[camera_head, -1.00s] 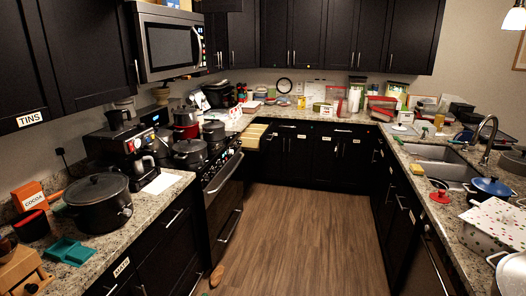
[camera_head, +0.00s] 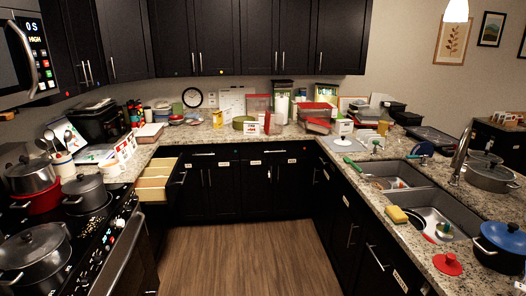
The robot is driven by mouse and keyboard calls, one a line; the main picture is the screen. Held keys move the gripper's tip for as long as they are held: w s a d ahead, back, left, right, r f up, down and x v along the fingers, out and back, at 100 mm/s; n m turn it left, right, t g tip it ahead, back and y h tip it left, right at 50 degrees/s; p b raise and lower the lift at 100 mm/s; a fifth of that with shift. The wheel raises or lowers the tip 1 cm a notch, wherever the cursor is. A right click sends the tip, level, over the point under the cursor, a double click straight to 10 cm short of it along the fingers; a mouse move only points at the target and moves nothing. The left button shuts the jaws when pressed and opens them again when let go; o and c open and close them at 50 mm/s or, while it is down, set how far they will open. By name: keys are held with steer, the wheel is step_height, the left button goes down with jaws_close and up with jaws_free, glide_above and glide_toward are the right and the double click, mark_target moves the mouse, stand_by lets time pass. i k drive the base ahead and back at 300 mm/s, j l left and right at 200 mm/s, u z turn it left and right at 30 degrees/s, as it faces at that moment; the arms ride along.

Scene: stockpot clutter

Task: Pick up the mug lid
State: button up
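A small red round lid with a raised knob (camera_head: 447,264) lies on the right counter, in front of the sink and left of the blue-lidded pot. It looks like the mug lid, but I cannot be sure at this size. No mug shows beside it. My gripper is not in this view.
A blue-lidded pot (camera_head: 502,246) stands right of the red lid. The double sink (camera_head: 410,178) holds dishes, with a yellow sponge (camera_head: 396,214) at its edge. A drawer (camera_head: 156,180) stands open at the left. Pots (camera_head: 36,252) crowd the stove. The wooden floor (camera_head: 245,258) is clear.

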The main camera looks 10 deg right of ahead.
mark_target(344, 142)
steer(key=i, duration=1.05)
steer(key=i+l+u, duration=0.15)
steer(key=i, duration=0.9)
steer(key=i+l, duration=0.25)
steer(key=i, duration=0.25)
steer(key=i+l+u, duration=0.15)
steer(key=i+l, duration=0.15)
steer(key=i, duration=0.15)
steer(key=i+l, duration=0.3)
steer(key=i, duration=0.15)
steer(key=i+l, duration=0.1)
steer(key=l, duration=0.15)
steer(key=i+l+z, duration=0.1)
steer(key=i+l, duration=0.05)
steer(key=l, duration=0.1)
